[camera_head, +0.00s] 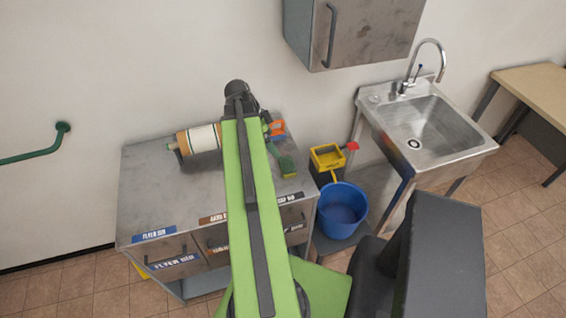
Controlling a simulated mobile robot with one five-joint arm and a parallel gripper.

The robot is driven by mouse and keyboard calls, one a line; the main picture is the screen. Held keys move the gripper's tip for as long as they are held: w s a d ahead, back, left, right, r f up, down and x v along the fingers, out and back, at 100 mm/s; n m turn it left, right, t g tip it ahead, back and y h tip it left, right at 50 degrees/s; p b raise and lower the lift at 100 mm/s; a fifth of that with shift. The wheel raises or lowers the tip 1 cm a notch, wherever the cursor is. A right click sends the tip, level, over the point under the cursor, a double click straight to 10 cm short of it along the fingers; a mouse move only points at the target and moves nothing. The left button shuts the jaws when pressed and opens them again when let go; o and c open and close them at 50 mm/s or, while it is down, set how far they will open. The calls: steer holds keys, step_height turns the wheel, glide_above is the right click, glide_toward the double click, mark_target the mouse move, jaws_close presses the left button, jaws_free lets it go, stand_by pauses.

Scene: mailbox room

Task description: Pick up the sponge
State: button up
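My arm reaches up across the middle of the view and hides part of the cabinet top. My gripper cannot be made out; the far end of the arm is a dark joint, and what lies beyond it is hidden. Nothing is seen touching the sponge.
A roll-shaped item (199,140) and an orange and blue object (277,128) are on the cabinet top. To the right are a yellow container (327,158), a blue bucket (342,208) and a metal sink (430,130). A wall cabinet (355,30) hangs above. The cabinet top's left part is clear.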

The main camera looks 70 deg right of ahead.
steer(key=b, duration=1.1)
glide_toward(287, 164)
steer(key=x, duration=0.5)
steer(key=shift+s+a+f, duration=0.1)
steer(key=shift+a, duration=0.15)
steer(key=shift+s, duration=0.1)
steer(key=b+x, duration=0.5)
steer(key=shift+w+d+f, duration=0.15)
steer(key=shift+w+d, duration=0.05)
steer(key=shift+d, duration=0.05)
steer(key=shift+r, duration=0.2)
steer(key=c, duration=1.3)
steer(key=shift+r, duration=0.1)
